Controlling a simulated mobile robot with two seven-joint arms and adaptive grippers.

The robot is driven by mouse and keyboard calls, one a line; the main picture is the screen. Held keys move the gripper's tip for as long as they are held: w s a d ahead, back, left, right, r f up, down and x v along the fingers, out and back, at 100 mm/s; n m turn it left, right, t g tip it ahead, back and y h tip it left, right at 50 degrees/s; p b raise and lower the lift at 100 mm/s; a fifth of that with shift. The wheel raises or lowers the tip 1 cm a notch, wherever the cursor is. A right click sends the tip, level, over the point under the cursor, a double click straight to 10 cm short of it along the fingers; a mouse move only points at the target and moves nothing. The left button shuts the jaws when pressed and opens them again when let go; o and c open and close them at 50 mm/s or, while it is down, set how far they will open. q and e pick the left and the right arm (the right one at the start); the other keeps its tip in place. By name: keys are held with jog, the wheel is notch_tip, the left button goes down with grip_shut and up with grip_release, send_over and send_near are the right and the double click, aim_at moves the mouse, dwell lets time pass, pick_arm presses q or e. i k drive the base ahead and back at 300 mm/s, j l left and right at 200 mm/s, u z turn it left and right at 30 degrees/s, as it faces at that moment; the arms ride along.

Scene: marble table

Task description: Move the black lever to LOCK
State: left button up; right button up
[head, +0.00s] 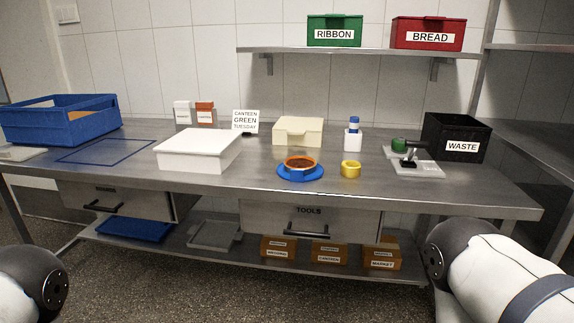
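The black lever (410,153) stands up from a light grey base plate (428,171) at the right of the steel table. A dark green round part (398,144) shows at the lever's upper end. Small markings on the plate are too small to read, so I cannot tell which position the lever points to. My two arms show only as rounded links at the lower left and lower right corners. Neither gripper is in view, and nothing of mine touches the lever.
A black WASTE bin (440,130) stands just behind and right of the plate. A white bottle with blue cap (353,140), a yellow ring (351,169) and a blue dish (300,175) stand to its left. The table front (440,195) near the plate is clear.

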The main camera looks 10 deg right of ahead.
aim_at(415, 145)
jog(key=l, duration=0.85)
jog(key=k+l, duration=0.15)
jog(key=l, duration=0.75)
